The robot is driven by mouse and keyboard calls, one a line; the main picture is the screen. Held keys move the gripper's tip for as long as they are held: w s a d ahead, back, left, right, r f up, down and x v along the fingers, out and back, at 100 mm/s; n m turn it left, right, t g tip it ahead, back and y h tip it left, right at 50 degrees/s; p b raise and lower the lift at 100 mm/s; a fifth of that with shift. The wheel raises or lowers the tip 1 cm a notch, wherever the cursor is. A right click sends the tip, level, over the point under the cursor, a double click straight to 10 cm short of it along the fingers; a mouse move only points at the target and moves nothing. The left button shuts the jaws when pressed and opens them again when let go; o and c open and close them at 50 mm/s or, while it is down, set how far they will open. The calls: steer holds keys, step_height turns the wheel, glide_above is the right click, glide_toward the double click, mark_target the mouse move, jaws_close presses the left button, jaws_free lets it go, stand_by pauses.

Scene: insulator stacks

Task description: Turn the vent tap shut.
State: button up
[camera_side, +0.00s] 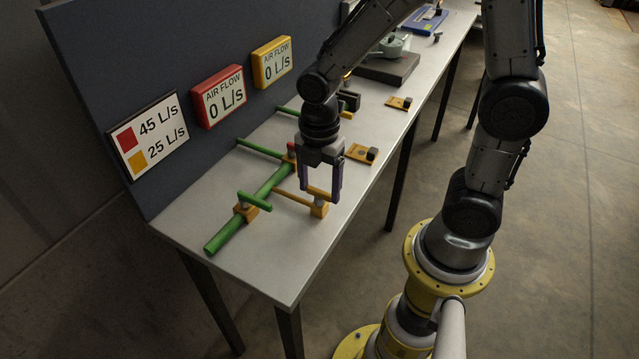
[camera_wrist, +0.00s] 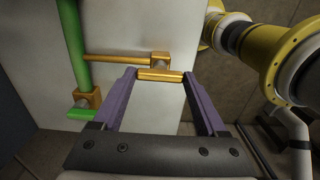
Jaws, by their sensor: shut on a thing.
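A tap with an orange block body (camera_side: 319,210) stands at the end of a thin yellow side pipe (camera_side: 292,197), near the table's front edge. No label shows on it. Its yellow bar handle (camera_wrist: 160,75) lies roughly in line with the yellow pipe in the wrist view. My gripper (camera_side: 320,196) points down over this tap. Its purple fingers are shut on the handle, one at each end. A green pipe (camera_side: 227,231) carries another tap with an orange body (camera_wrist: 86,99) and a green handle (camera_side: 254,201), set across the pipe.
A board shows red 45 L/s and yellow 25 L/s (camera_side: 150,134). The red (camera_side: 219,95) and yellow (camera_side: 273,62) air flow displays both read 0 L/s. Orange plates with dark blocks (camera_side: 361,153) lie farther back. The table's near left corner (camera_side: 285,265) is clear.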

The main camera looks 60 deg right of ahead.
mark_target(320, 191)
steer(key=shift+m, duration=0.3)
steer(key=m, duration=0.3)
steer(key=shift+r+m, duration=0.1)
steer(key=shift+m, duration=0.2)
steer(key=m, duration=0.4)
steer(key=shift+m, duration=0.3)
steer(key=m, duration=0.4)
steer(key=shift+m, duration=2.5)
steer(key=o, duration=1.3)
step_height(320, 191, up, 14)
